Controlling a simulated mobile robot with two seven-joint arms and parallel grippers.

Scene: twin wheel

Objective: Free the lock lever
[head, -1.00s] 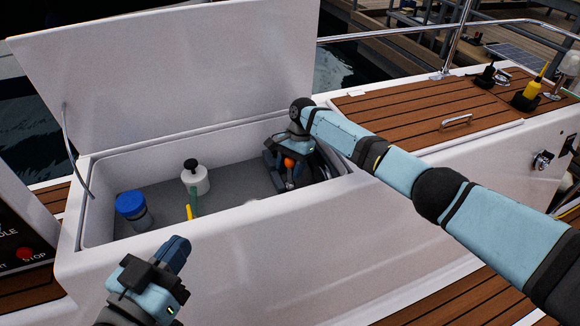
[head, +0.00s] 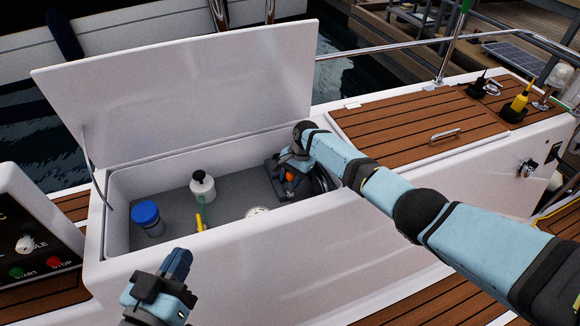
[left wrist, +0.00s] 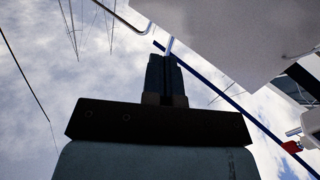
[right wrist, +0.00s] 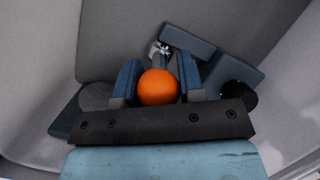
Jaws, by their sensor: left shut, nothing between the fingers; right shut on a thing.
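An orange ball knob (right wrist: 158,87) sits between the blue fingers of my right gripper (right wrist: 159,84) in the right wrist view. It also shows in the head view (head: 289,177), low at the right end of the open locker. I take it for the knob of the lock lever; the lever's shaft is mostly hidden. A dark blue-grey mechanism (right wrist: 232,75) with a small metal fitting lies just beyond the fingers. My left gripper (head: 182,256) is shut and empty in front of the locker wall. Its closed fingers show against sky in the left wrist view (left wrist: 166,75).
The locker's white lid (head: 190,85) stands open behind. A blue-capped jar (head: 147,218), a white bottle with a black top (head: 202,186) and a yellow-handled tool (head: 200,222) are in the locker's left half. A control panel (head: 30,250) stands at far left.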

